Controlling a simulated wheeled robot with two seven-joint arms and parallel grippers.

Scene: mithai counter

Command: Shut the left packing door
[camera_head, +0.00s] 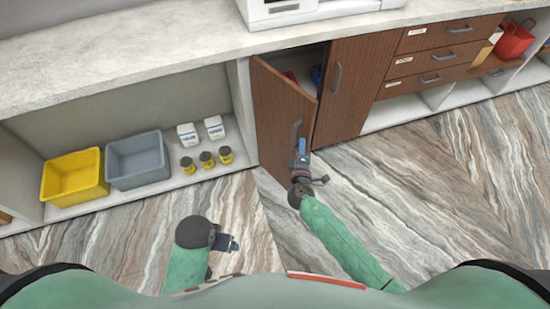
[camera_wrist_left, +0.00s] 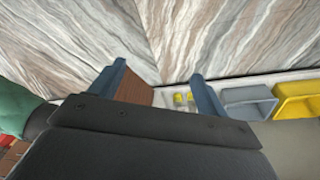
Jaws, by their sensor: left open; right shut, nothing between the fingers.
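The left packing door (camera_head: 279,108) is a brown panel that stands ajar, swung out from the cabinet, with a grey bar handle (camera_head: 296,131). Part of a brown panel, likely this door, also shows between the fingers in the left wrist view (camera_wrist_left: 137,88). My right gripper (camera_head: 301,146) is shut and empty at the door's free edge, just below the handle; I cannot tell whether it touches. My left gripper (camera_head: 234,243) is open and empty, low over the floor and apart from the door; its two fingers show in the left wrist view (camera_wrist_left: 158,70).
A closed brown door (camera_head: 353,85) and drawers (camera_head: 432,62) lie right of the opening. Left are an open shelf with a yellow bin (camera_head: 72,176), a grey bin (camera_head: 138,160), white containers (camera_head: 187,134) and several jars (camera_head: 207,160). Red and blue items show inside the cabinet.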

